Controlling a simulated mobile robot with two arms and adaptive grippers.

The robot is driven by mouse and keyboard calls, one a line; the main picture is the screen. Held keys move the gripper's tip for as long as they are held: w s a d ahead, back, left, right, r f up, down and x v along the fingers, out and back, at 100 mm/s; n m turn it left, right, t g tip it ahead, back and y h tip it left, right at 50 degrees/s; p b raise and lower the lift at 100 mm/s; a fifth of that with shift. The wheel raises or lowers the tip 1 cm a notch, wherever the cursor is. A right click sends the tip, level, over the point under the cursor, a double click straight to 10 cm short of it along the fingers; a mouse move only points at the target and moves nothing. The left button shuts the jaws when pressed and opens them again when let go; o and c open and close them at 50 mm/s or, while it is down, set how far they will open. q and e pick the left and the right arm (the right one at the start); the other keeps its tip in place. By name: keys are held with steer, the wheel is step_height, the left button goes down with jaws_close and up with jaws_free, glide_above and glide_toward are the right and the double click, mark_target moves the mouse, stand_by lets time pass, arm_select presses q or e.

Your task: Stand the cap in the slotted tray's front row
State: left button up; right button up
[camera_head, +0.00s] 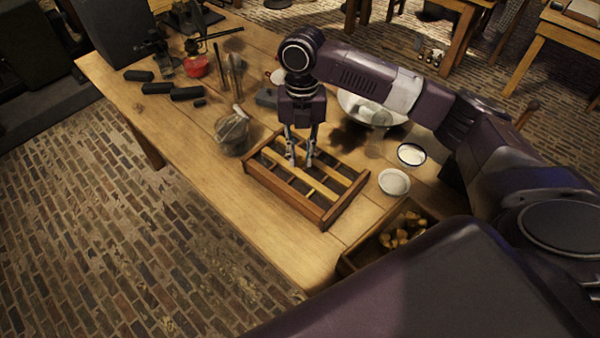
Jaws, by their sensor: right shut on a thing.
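The slotted tray (335,216) is a wooden frame with long and short dividers, lying on the wooden table. My right gripper (301,161) comes down from above with its fingertips low over the tray's slots, left of the tray's middle. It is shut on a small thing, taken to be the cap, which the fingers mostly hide. I cannot tell whether the cap touches the tray. My left gripper is not in view.
A glass jar (232,134) stands left of the tray. A white bowl (394,183) and a dark-rimmed bowl (411,154) stand to its right. A box of yellowish pieces (403,229) sits near the table's right front. Dark cylinders (187,94) and a red item (196,66) lie farther back.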

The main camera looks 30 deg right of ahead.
mark_target(301, 163)
step_height(301, 163, down, 3)
steer(key=shift+f, duration=0.75)
step_height(301, 163, down, 4)
steer(key=shift+r+p, duration=0.25)
steer(key=shift+p, duration=0.3)
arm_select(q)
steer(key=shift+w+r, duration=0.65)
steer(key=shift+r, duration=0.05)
arm_select(e)
steer(key=shift+f, duration=0.2)
steer(key=shift+f, duration=0.6)
steer(key=o, duration=0.8)
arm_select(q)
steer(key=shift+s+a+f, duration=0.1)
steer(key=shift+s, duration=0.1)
arm_select(e)
steer(key=shift+o, duration=0.2)
